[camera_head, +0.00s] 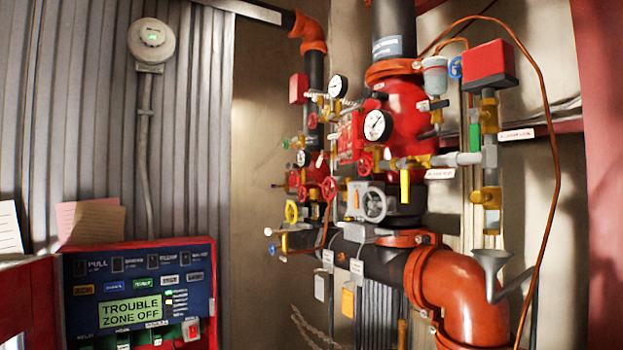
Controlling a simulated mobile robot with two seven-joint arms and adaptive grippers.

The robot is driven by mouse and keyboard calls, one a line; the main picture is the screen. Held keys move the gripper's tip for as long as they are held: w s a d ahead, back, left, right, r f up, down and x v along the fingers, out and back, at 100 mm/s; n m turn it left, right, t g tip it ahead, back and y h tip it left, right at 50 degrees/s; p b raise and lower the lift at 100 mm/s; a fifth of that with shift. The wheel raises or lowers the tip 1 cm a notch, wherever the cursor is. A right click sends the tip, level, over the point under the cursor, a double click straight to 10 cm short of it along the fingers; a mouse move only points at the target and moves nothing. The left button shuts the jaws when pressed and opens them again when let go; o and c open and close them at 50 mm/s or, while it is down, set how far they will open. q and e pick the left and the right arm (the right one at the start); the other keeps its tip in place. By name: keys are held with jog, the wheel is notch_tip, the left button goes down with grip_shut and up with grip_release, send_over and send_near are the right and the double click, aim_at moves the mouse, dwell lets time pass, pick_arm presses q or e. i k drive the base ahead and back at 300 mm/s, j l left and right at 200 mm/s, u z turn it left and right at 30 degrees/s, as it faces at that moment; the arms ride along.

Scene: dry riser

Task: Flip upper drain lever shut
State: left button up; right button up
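The dry riser valve assembly (405,110) stands upright at the centre right, red with black pipe above and below. A yellow lever handle (404,186) hangs down below the front gauge. A green handle (474,137) points down at the right beside brass fittings. I cannot tell which of these, if either, is the upper drain lever; the small labels are unreadable. A grey funnel (491,262) sits below the right-hand brass fitting (487,197). Neither of my grippers is in view.
A control panel (140,292) reading "TROUBLE ZONE OFF" stands at the lower left. A large orange elbow pipe (455,290) fills the lower right. A copper tube (552,190) loops down the right side. A second, smaller riser (315,150) stands behind at the left.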

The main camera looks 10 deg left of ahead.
aim_at(320, 162)
jog(key=i+u, duration=0.2)
jog(key=i, duration=0.4)
jog(key=i+l+u, duration=0.2)
jog(key=i, duration=0.4)
